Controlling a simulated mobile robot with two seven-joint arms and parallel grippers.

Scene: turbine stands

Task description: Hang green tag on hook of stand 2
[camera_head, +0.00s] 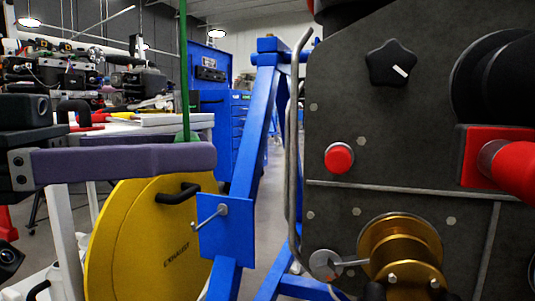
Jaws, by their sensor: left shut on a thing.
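A blue stand (256,140) with slanted legs is in the middle and bears a blue plate (235,240) with a short metal pin (209,216) sticking out to the left. A dark grey stand panel (370,130) fills the right side; a bent grey metal rod (294,130) runs down its left edge. No number shows on either stand. My right gripper is not in view.
The panel has a red button (339,158), a black knob (391,63) and a gold spool (400,247). Floor shows between the stands.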

